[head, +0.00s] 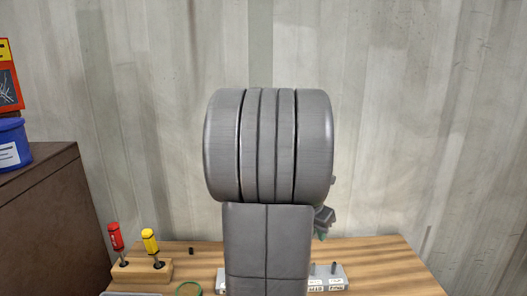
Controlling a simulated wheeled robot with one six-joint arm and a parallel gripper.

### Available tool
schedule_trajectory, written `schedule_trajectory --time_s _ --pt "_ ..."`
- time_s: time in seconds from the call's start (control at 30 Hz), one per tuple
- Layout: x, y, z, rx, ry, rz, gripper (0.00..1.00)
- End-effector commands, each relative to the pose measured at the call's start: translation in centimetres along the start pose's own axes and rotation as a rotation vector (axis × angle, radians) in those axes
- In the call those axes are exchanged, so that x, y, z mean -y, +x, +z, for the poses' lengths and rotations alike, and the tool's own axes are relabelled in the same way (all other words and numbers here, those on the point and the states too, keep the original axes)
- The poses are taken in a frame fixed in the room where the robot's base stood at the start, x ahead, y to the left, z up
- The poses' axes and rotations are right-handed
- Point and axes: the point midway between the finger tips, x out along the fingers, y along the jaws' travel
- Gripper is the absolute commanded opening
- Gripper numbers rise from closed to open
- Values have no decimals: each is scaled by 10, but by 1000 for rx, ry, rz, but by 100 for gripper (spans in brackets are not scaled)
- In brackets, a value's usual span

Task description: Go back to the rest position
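My arm fills the middle of the head view and hides much of the table behind it. A small dark part of my gripper (324,218) shows just right of the arm, above the table. A bit of green shows at its lower end; I cannot tell what it belongs to. Its fingers are mostly hidden, so I cannot tell whether it is open or shut or holds anything.
The wooden table (385,262) carries a wooden block (142,272) with a red screwdriver (115,236) and a yellow screwdriver (150,241), a green ring (189,288) and a grey labelled block (332,282). A brown cabinet (55,225) with a blue tub (13,145) stands left.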

Motion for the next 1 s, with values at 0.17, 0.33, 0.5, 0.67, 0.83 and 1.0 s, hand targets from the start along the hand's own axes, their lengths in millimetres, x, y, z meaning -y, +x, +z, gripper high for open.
schedule_trajectory --time_s 0.17,0.33,0.5,0.67,0.83,1.0 --pt "1 27 -12 -3 -2 -2 20" --pt "1 53 -23 -3 -1 -1 20" --pt "0 70 -30 -1 0 0 20" --pt "0 76 -32 0 -1 0 20" --pt "0 76 -32 1 0 1 20" --pt "0 75 -32 1 1 1 20"
